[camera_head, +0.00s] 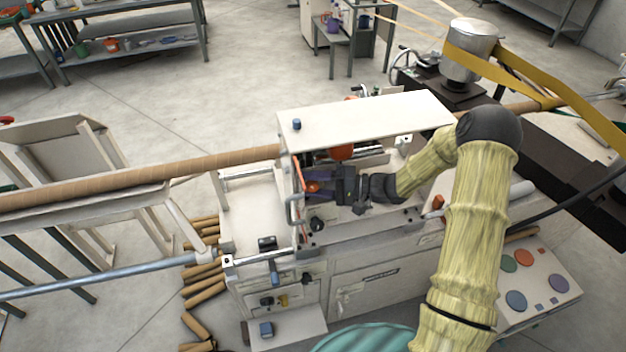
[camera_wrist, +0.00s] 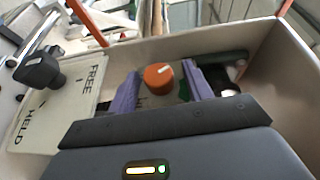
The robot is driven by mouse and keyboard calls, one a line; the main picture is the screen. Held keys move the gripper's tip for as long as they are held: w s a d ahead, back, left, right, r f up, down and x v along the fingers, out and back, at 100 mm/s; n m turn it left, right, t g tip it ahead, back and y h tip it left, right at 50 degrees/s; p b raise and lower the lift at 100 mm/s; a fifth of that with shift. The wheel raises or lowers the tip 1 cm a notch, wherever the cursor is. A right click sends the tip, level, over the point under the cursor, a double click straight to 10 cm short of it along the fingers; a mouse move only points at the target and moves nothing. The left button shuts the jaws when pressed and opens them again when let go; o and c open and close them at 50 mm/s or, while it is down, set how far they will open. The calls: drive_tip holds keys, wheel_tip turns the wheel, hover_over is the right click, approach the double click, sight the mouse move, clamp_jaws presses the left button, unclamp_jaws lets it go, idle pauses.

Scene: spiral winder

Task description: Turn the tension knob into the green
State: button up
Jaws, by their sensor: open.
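The round orange knob (camera_wrist: 158,78) with a white pointer mark sits between the two purple fingers of my gripper (camera_wrist: 162,90). The fingers are apart, with one on each side of the knob. A gap shows on the left; whether the right finger touches it I cannot tell. The white mark points to the upper right in the wrist view. In the head view my gripper (camera_head: 318,183) reaches left under the machine's white cover, and the orange knob (camera_head: 312,187) shows small at its fingertips.
A black knob (camera_wrist: 38,72) stands on a plate (camera_wrist: 62,105) marked FREE and HELD, left of my gripper. A pale panel wall (camera_wrist: 275,70) rises close on the right. The white cover (camera_head: 365,112) lies above my gripper. A long cardboard tube (camera_head: 150,174) enters from the left.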

drive_tip(key=shift+a, duration=0.25)
drive_tip(key=shift+c, duration=0.2)
drive_tip(key=c, duration=0.9)
drive_tip(key=shift+f+b, duration=0.2)
drive_tip(key=shift+b, duration=0.3)
